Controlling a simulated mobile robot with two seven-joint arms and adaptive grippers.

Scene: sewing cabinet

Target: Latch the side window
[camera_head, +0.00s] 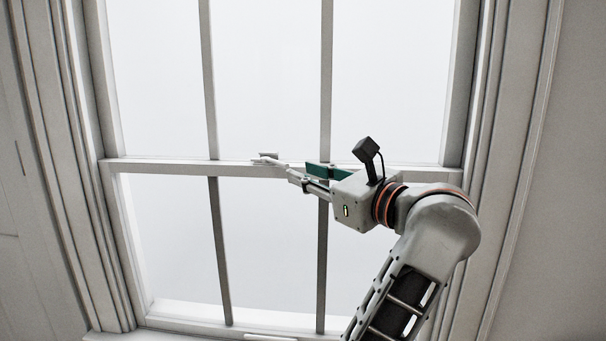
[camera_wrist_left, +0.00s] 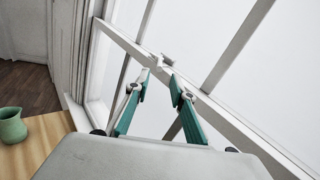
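The side window (camera_head: 270,169) is a tall white sash window; its two sashes meet at a horizontal middle rail. A small pale latch (camera_head: 268,160) sits on that rail, left of the middle bar. It also shows in the wrist view (camera_wrist_left: 160,62), just beyond my fingertips. Its exact lever position is too small to tell. My left gripper (camera_head: 300,173), with green fingers, is at rail height just right of the latch, pointing left toward it. In the wrist view my left gripper (camera_wrist_left: 160,84) is open, with an empty gap between its fingers. My right gripper is out of view.
A white handle (camera_head: 268,337) is on the window's bottom rail. In the wrist view, a green jug (camera_wrist_left: 11,125) stands on a wooden tabletop (camera_wrist_left: 48,134) at the left. Window frame and wall lie close on both sides.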

